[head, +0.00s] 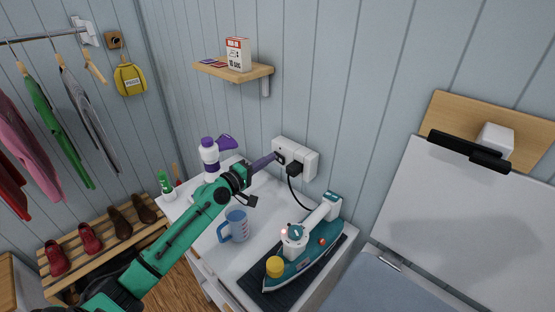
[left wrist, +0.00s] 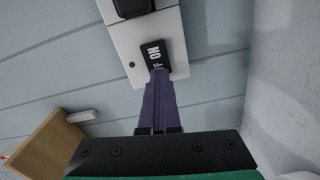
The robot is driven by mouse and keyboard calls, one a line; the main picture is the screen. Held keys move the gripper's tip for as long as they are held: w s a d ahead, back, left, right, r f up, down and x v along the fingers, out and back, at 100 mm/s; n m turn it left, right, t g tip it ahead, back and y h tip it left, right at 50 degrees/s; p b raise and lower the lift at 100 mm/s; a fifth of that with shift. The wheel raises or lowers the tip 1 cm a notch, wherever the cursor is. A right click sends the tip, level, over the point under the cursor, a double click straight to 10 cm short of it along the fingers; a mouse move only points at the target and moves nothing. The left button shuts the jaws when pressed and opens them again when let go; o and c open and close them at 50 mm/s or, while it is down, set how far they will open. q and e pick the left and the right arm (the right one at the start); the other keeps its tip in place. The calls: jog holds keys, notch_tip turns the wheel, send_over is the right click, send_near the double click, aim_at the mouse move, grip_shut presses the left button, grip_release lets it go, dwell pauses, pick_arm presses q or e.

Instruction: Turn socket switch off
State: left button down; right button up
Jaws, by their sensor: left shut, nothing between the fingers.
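The white wall socket (head: 309,163) is on the blue panelled wall above the white counter. A black plug (head: 294,169) with a black cord sits in it. In the left wrist view, the socket plate (left wrist: 123,40) carries a black rocker switch (left wrist: 154,52) marked "ON", with "FF" partly visible below. My left gripper (head: 276,156) has its purple fingers closed together and empty. In the left wrist view its fingertips (left wrist: 159,73) are at the lower "FF" end of the switch, covering part of it; I cannot tell whether they press it. My right gripper is not in view.
A teal iron (head: 305,255) stands on a dark mat, right of a blue measuring cup (head: 236,225). A white and purple spray bottle (head: 209,155) stands behind my left arm. A wooden shelf (head: 255,72) is above the socket. An ironing board (head: 470,220) is at right.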

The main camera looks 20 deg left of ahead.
pick_arm(q)
jog(key=shift+r, duration=0.1)
dwell(0.3)
jog(key=shift+s, duration=0.1)
jog(key=v, duration=0.4)
jog(key=shift+s+a+b, duration=0.1)
jog(key=shift+s+b, duration=0.15)
jog(key=shift+b, duration=0.05)
jog(key=shift+f, duration=0.2)
jog(key=b+v, duration=0.8)
jog(key=v, duration=0.6)
jog(key=shift+s, duration=0.25)
